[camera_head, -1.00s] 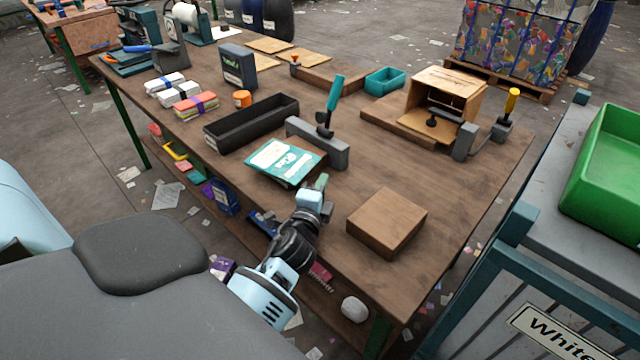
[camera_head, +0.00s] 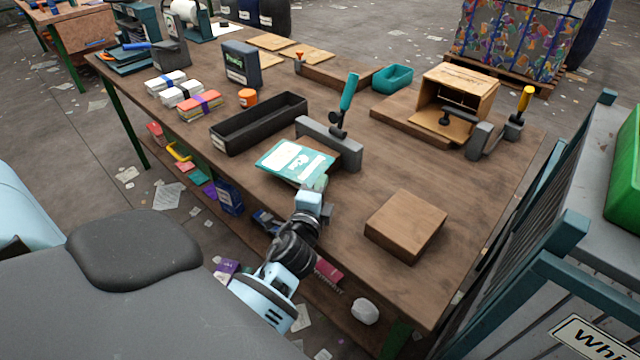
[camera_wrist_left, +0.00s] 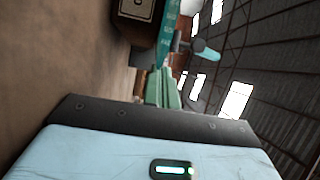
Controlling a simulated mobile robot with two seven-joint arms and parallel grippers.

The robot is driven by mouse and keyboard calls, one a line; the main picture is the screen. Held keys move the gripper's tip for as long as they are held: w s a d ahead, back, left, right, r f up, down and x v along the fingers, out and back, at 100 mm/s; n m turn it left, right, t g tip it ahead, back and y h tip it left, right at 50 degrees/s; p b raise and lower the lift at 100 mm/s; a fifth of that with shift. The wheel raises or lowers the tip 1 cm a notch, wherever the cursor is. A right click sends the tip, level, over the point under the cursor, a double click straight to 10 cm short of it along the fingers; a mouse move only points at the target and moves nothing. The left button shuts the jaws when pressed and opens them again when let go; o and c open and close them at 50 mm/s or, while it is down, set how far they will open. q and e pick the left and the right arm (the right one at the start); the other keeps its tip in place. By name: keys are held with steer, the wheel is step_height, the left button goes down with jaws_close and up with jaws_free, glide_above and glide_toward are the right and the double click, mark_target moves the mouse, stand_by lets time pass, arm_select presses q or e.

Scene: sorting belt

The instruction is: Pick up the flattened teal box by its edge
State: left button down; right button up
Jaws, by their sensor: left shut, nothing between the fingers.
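My left gripper (camera_head: 320,184) is at the box's near right corner. Its green fingers (camera_wrist_left: 161,88) are closed together in the left wrist view, with nothing between them. A teal strip, likely the box's edge (camera_wrist_left: 168,35), shows just past the fingertips there. I cannot tell whether they touch. My right gripper is not in view.
A dark long tray (camera_head: 258,125) lies behind the box. A wooden block (camera_head: 405,222) sits to the right of my gripper. An open wooden box (camera_head: 458,97) stands farther back right. The bench between block and clamp is clear.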

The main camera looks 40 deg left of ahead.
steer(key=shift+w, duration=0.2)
arm_select(q)
steer(key=shift+s+a+r+p, duration=0.1)
steer(key=shift+s+a+p, duration=0.25)
steer(key=shift+s+a, duration=0.5)
steer(key=shift+w, duration=0.1)
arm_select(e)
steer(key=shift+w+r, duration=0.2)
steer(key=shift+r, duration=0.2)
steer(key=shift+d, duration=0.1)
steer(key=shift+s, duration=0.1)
